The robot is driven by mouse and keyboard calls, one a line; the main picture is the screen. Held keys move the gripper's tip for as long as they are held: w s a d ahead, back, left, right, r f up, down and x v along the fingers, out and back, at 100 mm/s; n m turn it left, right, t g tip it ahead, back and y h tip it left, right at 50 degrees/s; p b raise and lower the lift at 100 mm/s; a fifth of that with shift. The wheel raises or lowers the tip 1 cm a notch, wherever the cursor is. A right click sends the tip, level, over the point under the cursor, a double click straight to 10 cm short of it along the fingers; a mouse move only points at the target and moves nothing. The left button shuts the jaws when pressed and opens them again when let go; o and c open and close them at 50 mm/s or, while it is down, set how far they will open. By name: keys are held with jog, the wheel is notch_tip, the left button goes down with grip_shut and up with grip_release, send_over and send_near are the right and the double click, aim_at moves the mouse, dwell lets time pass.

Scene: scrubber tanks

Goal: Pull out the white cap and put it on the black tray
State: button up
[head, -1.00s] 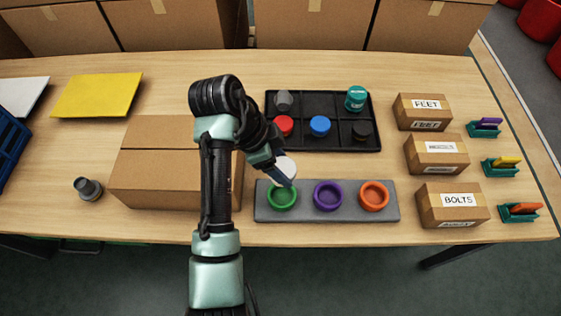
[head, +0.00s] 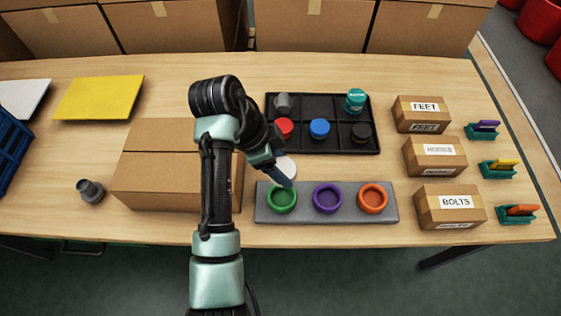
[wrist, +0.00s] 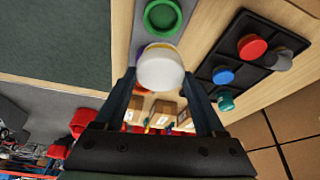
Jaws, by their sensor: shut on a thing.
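The white cap (head: 286,166) is held between the fingers of my gripper (head: 284,181), just behind the green ring in the head view. In the wrist view the white cap (wrist: 161,68) sits between the two fingertips of my gripper (wrist: 160,78), which is shut on it. The cap appears clear of the grey block (head: 305,216); the exact height is hard to tell. The black tray (head: 339,148) lies behind the block, to the right of the gripper. It holds a grey piece, a red cap, a blue cap, a teal jar and a black cap.
The grey block carries green (head: 282,198), purple (head: 327,197) and orange (head: 372,198) rings. A cardboard box (head: 165,185) stands close left, partly behind my arm. Several labelled boxes (head: 450,206) stand at right. The table is clear behind the tray.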

aim_at(281, 168)
jog(key=shift+r, duration=0.2)
jog(key=shift+r+p, duration=2.35)
jog(key=shift+p, duration=0.05)
